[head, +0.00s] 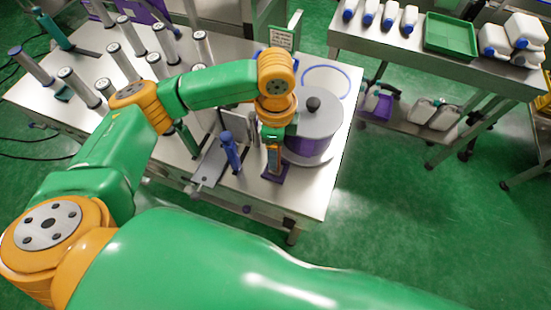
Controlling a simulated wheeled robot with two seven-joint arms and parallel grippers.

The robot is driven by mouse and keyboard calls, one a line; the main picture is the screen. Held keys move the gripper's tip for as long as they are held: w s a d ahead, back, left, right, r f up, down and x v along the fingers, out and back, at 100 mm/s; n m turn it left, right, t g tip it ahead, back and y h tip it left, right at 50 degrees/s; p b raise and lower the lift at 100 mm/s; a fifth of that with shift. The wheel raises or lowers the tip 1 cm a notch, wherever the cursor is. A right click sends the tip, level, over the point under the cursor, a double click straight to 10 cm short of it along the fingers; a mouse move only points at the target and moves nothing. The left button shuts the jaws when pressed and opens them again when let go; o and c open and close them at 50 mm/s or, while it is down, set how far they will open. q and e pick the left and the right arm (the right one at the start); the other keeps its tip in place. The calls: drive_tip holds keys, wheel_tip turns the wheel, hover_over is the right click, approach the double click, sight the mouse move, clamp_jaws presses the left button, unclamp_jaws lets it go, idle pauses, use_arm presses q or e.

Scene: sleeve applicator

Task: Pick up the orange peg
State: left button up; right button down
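My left arm reaches in from the left over the table, and its gripper (274,143) points down beside a grey drum. Just below the gripper, a narrow orange piece (273,158), apparently the orange peg, stands upright over a small dark purple base (276,174). The gripper and wrist hide its upper part. The fingers are too small and overlapped to show whether they are apart or closed on it. My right gripper is not in view.
The drum (314,128) with a black knob stands close right of the gripper. A blue-handled tool (231,152) stands close left. Several grey cylinders (123,62) stand on the steel table (315,195). A cart (440,55) with bottles and a green tray (451,36) is at the right.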

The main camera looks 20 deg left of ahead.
use_arm(q)
drive_tip(key=shift+f, duration=0.1)
clamp_jaws()
idle(1.3)
